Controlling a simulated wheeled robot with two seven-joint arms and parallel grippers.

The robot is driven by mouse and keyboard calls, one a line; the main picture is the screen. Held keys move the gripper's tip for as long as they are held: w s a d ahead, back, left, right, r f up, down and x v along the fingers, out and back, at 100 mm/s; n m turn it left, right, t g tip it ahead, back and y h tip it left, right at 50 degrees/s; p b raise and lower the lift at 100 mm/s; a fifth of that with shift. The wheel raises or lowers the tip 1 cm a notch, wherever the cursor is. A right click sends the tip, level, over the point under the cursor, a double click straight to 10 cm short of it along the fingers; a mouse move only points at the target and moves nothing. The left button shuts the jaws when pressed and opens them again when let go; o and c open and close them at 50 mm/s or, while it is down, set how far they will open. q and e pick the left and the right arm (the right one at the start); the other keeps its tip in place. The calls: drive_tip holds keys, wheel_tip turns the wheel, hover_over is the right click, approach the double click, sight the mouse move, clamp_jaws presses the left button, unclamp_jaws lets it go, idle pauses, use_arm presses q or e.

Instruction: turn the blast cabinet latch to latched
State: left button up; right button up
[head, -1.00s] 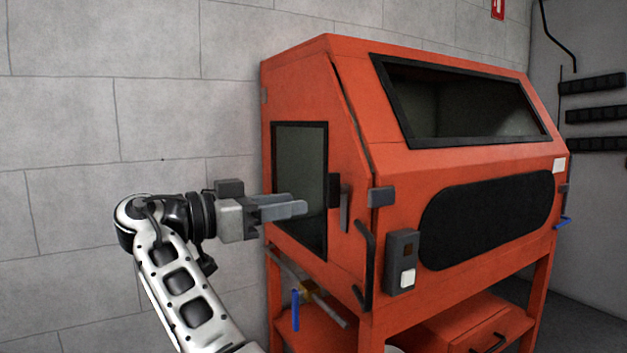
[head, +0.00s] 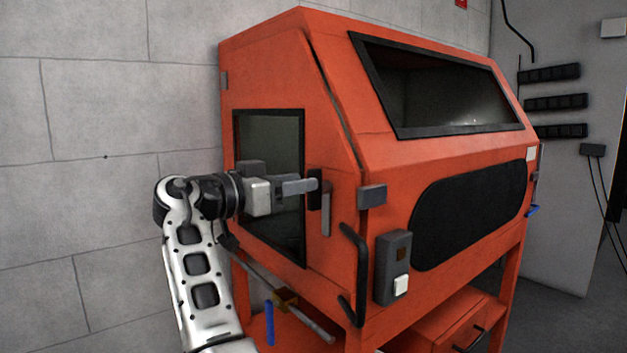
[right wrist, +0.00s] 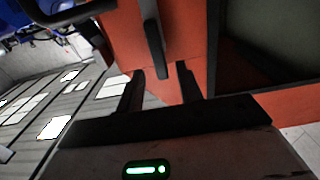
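The blast cabinet (head: 430,165) is a large orange box on legs, with a windowed side door (head: 270,145). Its latch (head: 326,212) is a grey lever by a dark mount on the side face, near the front corner. The lever hangs downward in the head view. My right gripper (head: 314,184) is at the latch's upper part, in front of the side door. In the right wrist view the dark latch lever (right wrist: 152,45) reaches toward the gap between the open fingers of my right gripper (right wrist: 161,85). Contact cannot be told. My left gripper is out of view.
A black bar handle (head: 356,275) and a grey switch box (head: 392,268) stick out near the cabinet's front corner. A pipe with a blue-handled valve (head: 269,322) is below the side door. A grey block wall (head: 110,220) stands behind on the left.

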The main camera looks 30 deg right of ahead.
sight(313, 210)
drive_tip(key=shift+w+d, duration=0.2)
drive_tip(key=shift+d, duration=2)
drive_tip(key=shift+c, duration=0.3)
clamp_jaws()
